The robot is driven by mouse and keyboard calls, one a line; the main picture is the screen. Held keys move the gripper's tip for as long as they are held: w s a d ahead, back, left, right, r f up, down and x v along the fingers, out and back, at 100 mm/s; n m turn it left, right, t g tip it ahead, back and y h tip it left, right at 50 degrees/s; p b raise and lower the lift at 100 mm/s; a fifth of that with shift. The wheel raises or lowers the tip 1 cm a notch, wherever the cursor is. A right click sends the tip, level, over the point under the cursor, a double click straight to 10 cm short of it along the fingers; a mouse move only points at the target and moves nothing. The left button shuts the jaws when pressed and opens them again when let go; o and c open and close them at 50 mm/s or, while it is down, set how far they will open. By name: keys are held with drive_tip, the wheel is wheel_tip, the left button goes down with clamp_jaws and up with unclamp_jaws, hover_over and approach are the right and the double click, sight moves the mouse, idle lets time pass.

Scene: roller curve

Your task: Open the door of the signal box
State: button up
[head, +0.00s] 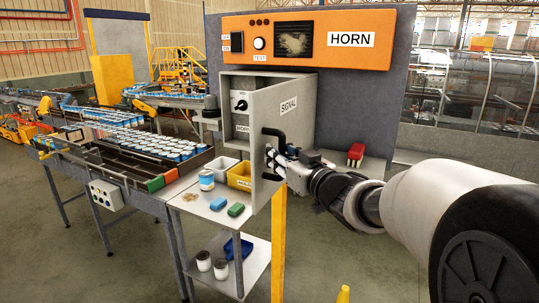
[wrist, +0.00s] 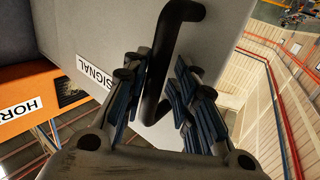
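My gripper (head: 273,160) is at the handle's lower part. In the wrist view, the fingers of my gripper (wrist: 160,97) stand apart on either side of the bar, with a visible gap on the right. Contact on the left is unclear.
The table (head: 207,210) holds a can (head: 207,180), a blue block (head: 217,203), a green block (head: 236,209) and a yellow bin (head: 240,176) near the door. A conveyor (head: 110,175) with many cans is at left. A red object (head: 356,152) lies behind my arm.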

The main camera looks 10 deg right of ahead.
drive_tip(key=shift+o, duration=0.6)
drive_tip(key=shift+w+d, duration=0.15)
drive_tip(key=shift+r, duration=0.1)
drive_tip(key=v, duration=1.2)
